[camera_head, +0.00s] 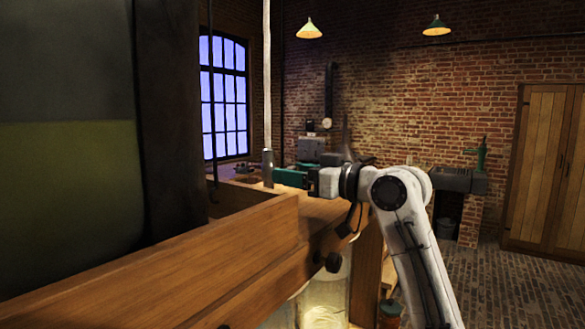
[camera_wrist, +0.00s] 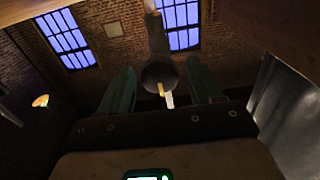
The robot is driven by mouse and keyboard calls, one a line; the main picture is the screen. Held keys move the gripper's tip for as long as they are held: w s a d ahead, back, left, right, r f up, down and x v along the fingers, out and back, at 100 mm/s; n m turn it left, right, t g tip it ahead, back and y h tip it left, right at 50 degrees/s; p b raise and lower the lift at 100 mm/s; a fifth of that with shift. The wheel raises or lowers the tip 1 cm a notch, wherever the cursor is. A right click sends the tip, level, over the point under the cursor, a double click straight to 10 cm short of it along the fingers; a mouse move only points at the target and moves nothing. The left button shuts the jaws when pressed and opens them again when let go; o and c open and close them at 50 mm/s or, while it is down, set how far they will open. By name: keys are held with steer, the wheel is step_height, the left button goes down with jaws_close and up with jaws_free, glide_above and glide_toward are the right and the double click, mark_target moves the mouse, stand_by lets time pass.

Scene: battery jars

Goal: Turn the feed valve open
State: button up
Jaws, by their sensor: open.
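A pale vertical pipe (camera_head: 267,80) comes down to a grey cylindrical fitting (camera_head: 268,165), which looks like the feed valve. In the wrist view, the grey fitting (camera_wrist: 160,74) hangs between my two green fingers, with a small yellow piece (camera_wrist: 161,89) at its lower end. I cannot tell whether that piece is the valve's handle or how it is turned. My gripper (camera_head: 279,176) is beside the fitting in the head view. In the wrist view, my gripper (camera_wrist: 160,66) is open, with gaps showing on both sides of the fitting.
A wooden bench (camera_head: 240,235) with a raised edge runs along the left and below my arm. A large dark panel (camera_head: 70,130) blocks the near left. A lit glass jar (camera_head: 325,295) stands under the bench edge. The brick floor (camera_head: 510,285) at right is mostly clear.

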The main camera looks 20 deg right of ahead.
steer(key=shift+w+a, duration=0.25)
steer(key=shift+w, duration=0.1)
steer(key=c, duration=1)
